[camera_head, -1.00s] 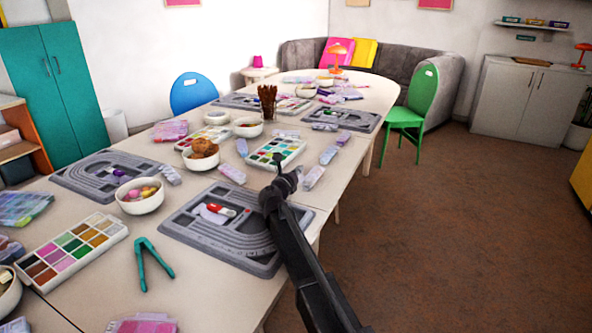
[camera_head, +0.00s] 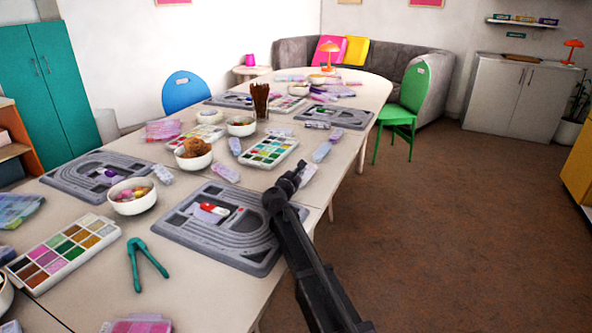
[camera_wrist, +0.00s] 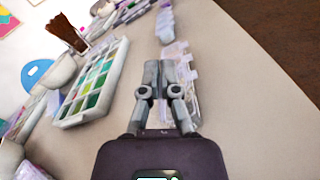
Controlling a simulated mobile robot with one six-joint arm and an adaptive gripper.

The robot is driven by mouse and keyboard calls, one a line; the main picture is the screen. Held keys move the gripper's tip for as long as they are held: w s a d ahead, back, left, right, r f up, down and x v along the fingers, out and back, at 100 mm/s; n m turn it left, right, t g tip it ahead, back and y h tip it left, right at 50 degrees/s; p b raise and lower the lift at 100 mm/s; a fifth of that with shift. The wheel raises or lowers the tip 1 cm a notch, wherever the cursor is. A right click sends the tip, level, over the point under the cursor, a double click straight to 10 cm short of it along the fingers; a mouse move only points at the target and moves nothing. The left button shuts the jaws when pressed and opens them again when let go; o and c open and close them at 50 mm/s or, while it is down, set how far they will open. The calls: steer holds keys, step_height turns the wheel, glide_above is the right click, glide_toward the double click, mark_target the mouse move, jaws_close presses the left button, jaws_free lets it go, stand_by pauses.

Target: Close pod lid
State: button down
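A small clear pod box with pale lilac contents (camera_head: 309,173) lies near the table's right edge, partly behind my gripper (camera_head: 300,168) in the head view. In the wrist view this pod (camera_wrist: 186,78) lies under and just right of my gripper (camera_wrist: 161,66). Several clear lid flaps show along its right side, and at least one looks raised. My fingers point along the pod with their tips together and nothing visible between them. They hide the pod's left part. Whether they touch it I cannot tell.
A paint palette (camera_head: 268,150) lies left of the pod, with another pod (camera_head: 322,151) beyond it. A grey bead board (camera_head: 203,236) lies in front, partly under my arm in view. A brown-filled bowl (camera_head: 194,156) and a pencil cup (camera_head: 260,102) stand farther left. Right of the table is open floor.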

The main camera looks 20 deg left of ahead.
steer(key=shift+d+f+m, duration=0.2)
steer(key=shift+d+m, duration=0.15)
steer(key=shift+m, duration=0.65)
steer(key=c, duration=0.9)
jaws_free()
steer(key=shift+o, duration=0.2)
steer(key=shift+s, duration=0.1)
steer(key=shift+s+a, duration=0.2)
steer(key=shift+s, duration=1.75)
steer(key=shift+s+a, duration=0.2)
steer(key=shift+s, duration=1.8)
steer(key=shift+s+a, duration=0.2)
steer(key=shift+s, duration=1.75)
